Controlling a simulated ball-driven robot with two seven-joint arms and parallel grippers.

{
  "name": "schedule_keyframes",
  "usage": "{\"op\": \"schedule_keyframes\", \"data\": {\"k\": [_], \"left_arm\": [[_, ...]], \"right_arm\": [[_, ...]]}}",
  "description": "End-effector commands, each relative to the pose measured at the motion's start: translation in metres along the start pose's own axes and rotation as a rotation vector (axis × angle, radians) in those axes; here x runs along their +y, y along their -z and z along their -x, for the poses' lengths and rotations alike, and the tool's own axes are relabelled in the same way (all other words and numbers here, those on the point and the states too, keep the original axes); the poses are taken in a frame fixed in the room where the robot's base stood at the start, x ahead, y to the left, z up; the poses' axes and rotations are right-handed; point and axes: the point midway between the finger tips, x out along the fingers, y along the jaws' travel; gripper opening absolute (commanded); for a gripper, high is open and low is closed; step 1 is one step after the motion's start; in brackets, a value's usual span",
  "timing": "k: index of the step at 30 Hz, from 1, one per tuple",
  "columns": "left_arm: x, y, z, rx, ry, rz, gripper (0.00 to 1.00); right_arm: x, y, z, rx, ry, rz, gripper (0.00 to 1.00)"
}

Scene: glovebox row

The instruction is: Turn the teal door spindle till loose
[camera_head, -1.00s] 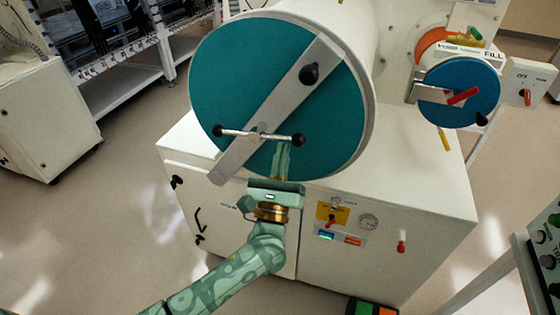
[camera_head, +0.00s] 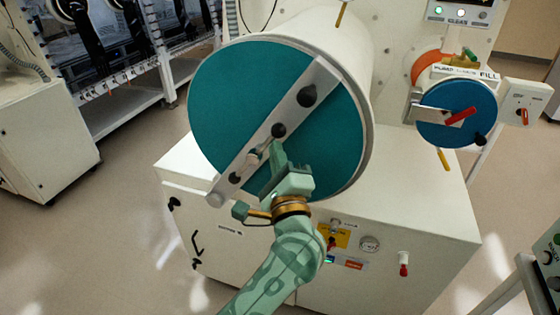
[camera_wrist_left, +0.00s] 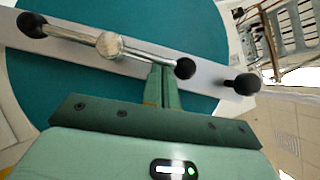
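The teal door (camera_head: 225,95) is the round end of a white cylinder. A pale grey bar (camera_head: 296,108) crosses it diagonally. The door spindle (camera_head: 252,158) is a metal cross-handle with black end knobs at the bar's lower part; it is tilted, upper end to the right. In the left wrist view the spindle's round hub (camera_wrist_left: 109,45) shows left of the fingers. My left gripper (camera_head: 277,148) is at the handle's upper arm, beside the knob. In the wrist view its fingers (camera_wrist_left: 164,72) are close together on the rod; the tips are partly hidden. My right gripper is out of view.
A black knob (camera_head: 307,95) stands out from the bar's upper part. A smaller blue door (camera_head: 470,112) with a red handle is at right. The white cabinet (camera_head: 420,200) below carries a gauge (camera_head: 369,243) and valves. Open floor lies at left.

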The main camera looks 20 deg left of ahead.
Motion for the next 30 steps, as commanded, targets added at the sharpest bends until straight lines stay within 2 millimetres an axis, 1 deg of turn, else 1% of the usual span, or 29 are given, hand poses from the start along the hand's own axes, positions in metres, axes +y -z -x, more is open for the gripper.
{"op": "schedule_keyframes", "data": {"k": [10,30], "left_arm": [[-0.0023,-0.0050,-0.0035,-0.002,-0.049,0.072,0.00],[-0.0020,-0.0045,-0.0032,-0.001,-0.046,0.066,0.00]], "right_arm": [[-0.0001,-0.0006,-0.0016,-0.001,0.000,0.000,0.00],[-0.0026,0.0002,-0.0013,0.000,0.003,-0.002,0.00]]}}
